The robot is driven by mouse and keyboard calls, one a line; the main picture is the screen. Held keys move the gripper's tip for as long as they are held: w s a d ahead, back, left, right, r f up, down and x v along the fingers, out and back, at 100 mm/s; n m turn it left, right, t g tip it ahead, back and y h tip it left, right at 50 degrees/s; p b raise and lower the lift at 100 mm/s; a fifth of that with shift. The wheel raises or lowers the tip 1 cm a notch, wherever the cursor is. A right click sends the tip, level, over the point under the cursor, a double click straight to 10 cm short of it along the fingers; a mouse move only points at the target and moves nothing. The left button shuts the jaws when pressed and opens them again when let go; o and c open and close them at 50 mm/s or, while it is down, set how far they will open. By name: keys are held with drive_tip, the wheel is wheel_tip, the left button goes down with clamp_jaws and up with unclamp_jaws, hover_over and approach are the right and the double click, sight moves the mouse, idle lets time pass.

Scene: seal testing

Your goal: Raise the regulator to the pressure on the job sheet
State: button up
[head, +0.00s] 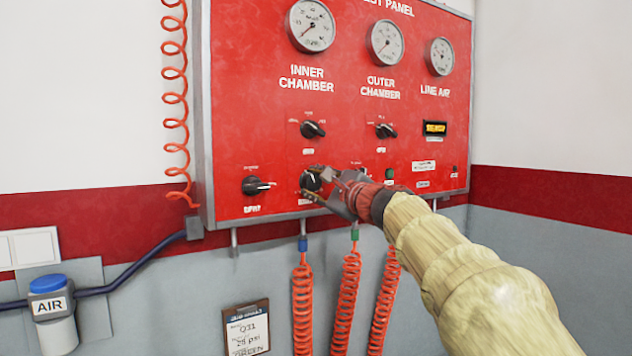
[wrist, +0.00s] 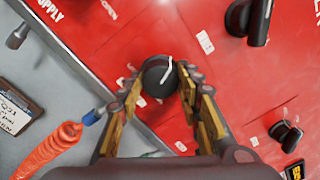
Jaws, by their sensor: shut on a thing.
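The round black regulator knob (head: 309,181) sits low on the red test panel (head: 250,110), right of the supply lever. My gripper (head: 315,183) reaches it from the right, with a fingertip on either side. In the wrist view the knob (wrist: 155,77), with a white pointer line, lies between the fingertips, which are shut on it. The inner chamber gauge (head: 312,25), outer chamber gauge (head: 387,42) and line air gauge (head: 440,57) are too small to read.
A black supply lever (head: 255,186) is left of the knob. Two black selector handles (head: 313,130) (head: 386,131) sit above, with a lit yellow display (head: 435,128) to the right. Coiled red hoses (head: 303,300) hang below. An air filter (head: 52,310) is at lower left.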

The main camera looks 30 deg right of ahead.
drive_tip(key=shift+m, duration=0.3)
drive_tip(key=o, duration=1.1)
drive_tip(key=shift+o, duration=0.3)
drive_tip(key=s, duration=1.2)
drive_tip(key=shift+f, duration=0.3)
drive_tip(key=shift+d, duration=0.1)
idle(0.4)
